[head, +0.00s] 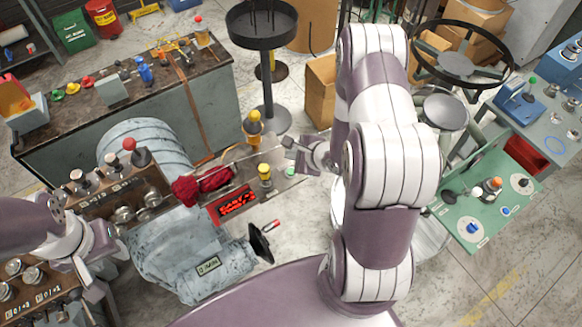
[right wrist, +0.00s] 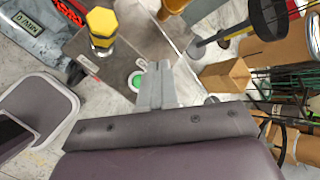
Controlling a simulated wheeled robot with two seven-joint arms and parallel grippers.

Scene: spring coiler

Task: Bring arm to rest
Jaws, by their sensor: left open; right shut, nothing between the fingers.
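My right arm reaches down the middle of the head view. Its gripper (head: 288,155) is shut and empty, above the end of the coiler's metal plate, near a green button (head: 290,171) and a yellow knob (head: 265,170). In the right wrist view the closed fingers (right wrist: 155,88) point away over the plate. The green button (right wrist: 137,80) shows just left of them, and the yellow knob (right wrist: 101,24) is further left. My left gripper (head: 88,288) is open at the lower left, beside the coiler's control panels. The grey-blue spring coiler (head: 185,250) stands between the grippers.
A red display (head: 237,203) and a black hand crank (head: 262,242) are on the coiler. Red cloth-like material (head: 200,184) lies near its middle. A round black stand (head: 262,25) is behind. A green-topped table (head: 490,205) stands right of my right arm.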

